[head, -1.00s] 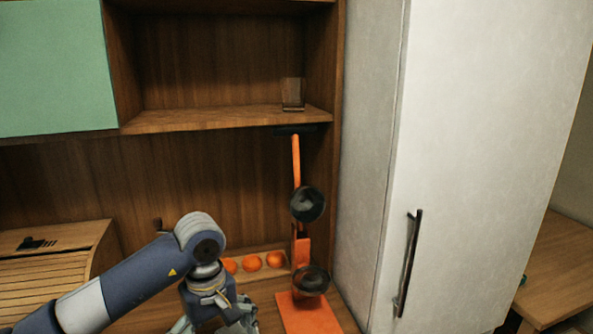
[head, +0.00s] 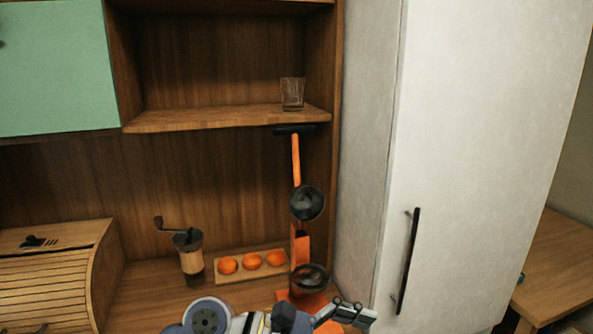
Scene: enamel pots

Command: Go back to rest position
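My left gripper (head: 348,313) is at the bottom of the head view, low and in front of the orange stand's base. It points to the right, and its arm runs along the bottom edge. I see no object held in it, but its fingers are small and seen from the side, so I cannot tell if they are open or shut. My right gripper is not in view.
An orange stand (head: 296,160) with dark round pots rises behind my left gripper. A glass (head: 292,93) is on the shelf. A tall white cabinet (head: 470,150) stands right.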

